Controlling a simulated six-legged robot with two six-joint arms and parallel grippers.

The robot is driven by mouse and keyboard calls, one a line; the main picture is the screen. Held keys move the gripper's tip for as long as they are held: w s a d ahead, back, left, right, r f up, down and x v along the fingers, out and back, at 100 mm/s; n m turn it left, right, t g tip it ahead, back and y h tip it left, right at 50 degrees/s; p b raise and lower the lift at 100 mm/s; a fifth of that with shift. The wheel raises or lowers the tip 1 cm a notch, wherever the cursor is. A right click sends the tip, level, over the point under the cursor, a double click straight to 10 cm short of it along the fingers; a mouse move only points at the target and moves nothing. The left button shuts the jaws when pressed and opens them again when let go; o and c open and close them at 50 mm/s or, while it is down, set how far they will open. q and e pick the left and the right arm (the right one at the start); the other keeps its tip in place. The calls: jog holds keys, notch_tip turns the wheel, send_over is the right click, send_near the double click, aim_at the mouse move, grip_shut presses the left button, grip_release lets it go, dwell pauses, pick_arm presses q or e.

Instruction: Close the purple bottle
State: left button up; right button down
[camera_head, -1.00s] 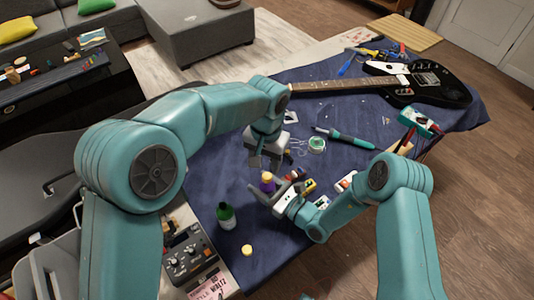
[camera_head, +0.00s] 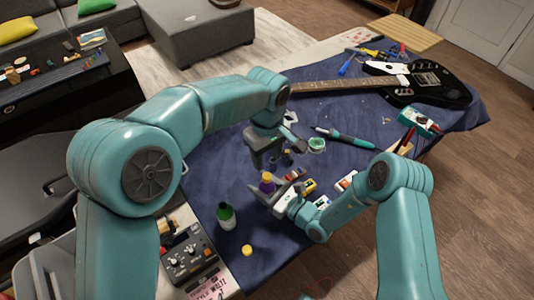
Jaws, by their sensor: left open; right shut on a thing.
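The small purple bottle (camera_head: 267,186) stands upright near the middle of the blue cloth, with a yellow cap (camera_head: 266,176) on its top. Whether the cap is fully screwed down cannot be seen. My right gripper (camera_head: 262,190) reaches in from the right, low over the cloth, and is shut on the bottle's body. My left gripper (camera_head: 271,163) is open and empty, pointing down just above and behind the cap, apart from it as far as I can see.
A green bottle (camera_head: 226,217) stands at the front left, with a loose yellow cap (camera_head: 247,250) near it. Small coloured containers (camera_head: 308,186) sit right of the purple bottle. A screwdriver-like tool (camera_head: 345,137) and a black guitar (camera_head: 425,82) lie farther back. A grey pedal box (camera_head: 187,252) is at front left.

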aim_at(267, 176)
pick_arm(q)
notch_tip(267, 176, down, 8)
jog(key=shift+r, duration=0.1)
dwell(0.4)
grip_shut()
